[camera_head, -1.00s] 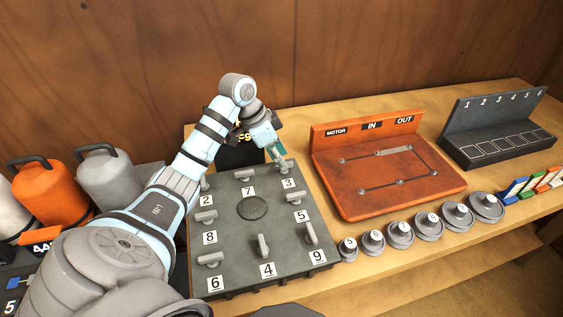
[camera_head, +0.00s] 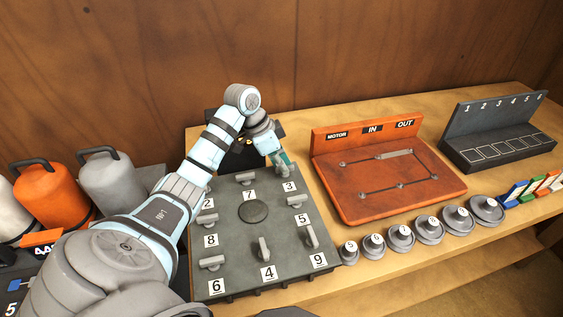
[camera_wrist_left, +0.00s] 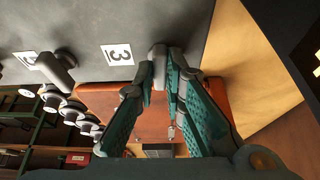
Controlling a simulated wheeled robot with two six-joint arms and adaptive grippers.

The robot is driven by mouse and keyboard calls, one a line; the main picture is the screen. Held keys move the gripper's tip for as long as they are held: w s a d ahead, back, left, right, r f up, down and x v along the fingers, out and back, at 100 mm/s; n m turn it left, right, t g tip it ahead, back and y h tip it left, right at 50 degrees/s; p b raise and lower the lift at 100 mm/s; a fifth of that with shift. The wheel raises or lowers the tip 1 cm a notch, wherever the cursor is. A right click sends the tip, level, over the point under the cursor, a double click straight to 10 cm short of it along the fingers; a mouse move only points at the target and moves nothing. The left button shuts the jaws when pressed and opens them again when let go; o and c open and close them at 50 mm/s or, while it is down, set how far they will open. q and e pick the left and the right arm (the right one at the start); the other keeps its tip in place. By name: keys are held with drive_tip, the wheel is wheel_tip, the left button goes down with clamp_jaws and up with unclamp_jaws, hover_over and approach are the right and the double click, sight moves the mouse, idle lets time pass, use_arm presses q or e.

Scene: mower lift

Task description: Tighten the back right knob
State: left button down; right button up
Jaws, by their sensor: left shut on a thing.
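The board (camera_head: 238,262) is a dark grey plate with several numbered T-shaped knobs and a round disc in its middle. The knob at its back right corner, by label 3 (camera_head: 289,186), is mostly hidden by my left gripper (camera_head: 283,166). In the left wrist view that grey knob (camera_wrist_left: 158,52) sits between the green finger pads of my left gripper (camera_wrist_left: 164,70), which is shut on it. Label 3 (camera_wrist_left: 117,54) is beside it. Knob 5 (camera_head: 295,201) is nearer on the same side. My right gripper is not in view.
An orange motor board (camera_head: 390,185) stands right of the plate. A row of grey weights (camera_head: 400,238) lies in front of it. A black numbered rack (camera_head: 495,130) is at the back right. Orange and grey canisters (camera_head: 45,195) stand at the left. A wooden wall is behind.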

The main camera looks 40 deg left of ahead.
use_arm(q)
drive_tip(key=shift+w+a+r+m+g+h+p, duration=0.1)
drive_tip(key=shift+r+m+g+h+p, duration=0.1)
drive_tip(key=shift+m+p, duration=0.4)
drive_tip(key=shift+r+m+g+h+p, duration=0.1)
drive_tip(key=shift+m+h+p, duration=0.1)
drive_tip(key=shift+m+p, duration=0.4)
drive_tip(key=shift+w+f+m+p, duration=0.15)
drive_tip(key=shift+m+p, duration=0.2)
drive_tip(key=shift+m, duration=0.25)
drive_tip(key=shift+f+m+g+h, duration=0.1)
drive_tip(key=shift+m+g+h, duration=0.35)
drive_tip(key=shift+m, duration=0.45)
drive_tip(key=shift+a, duration=0.1)
drive_tip(key=c, duration=1.7)
unclamp_jaws()
drive_tip(key=shift+o, duration=0.2)
drive_tip(key=shift+a+r, duration=0.1)
drive_tip(key=shift+r, duration=0.2)
drive_tip(key=v, duration=0.7)
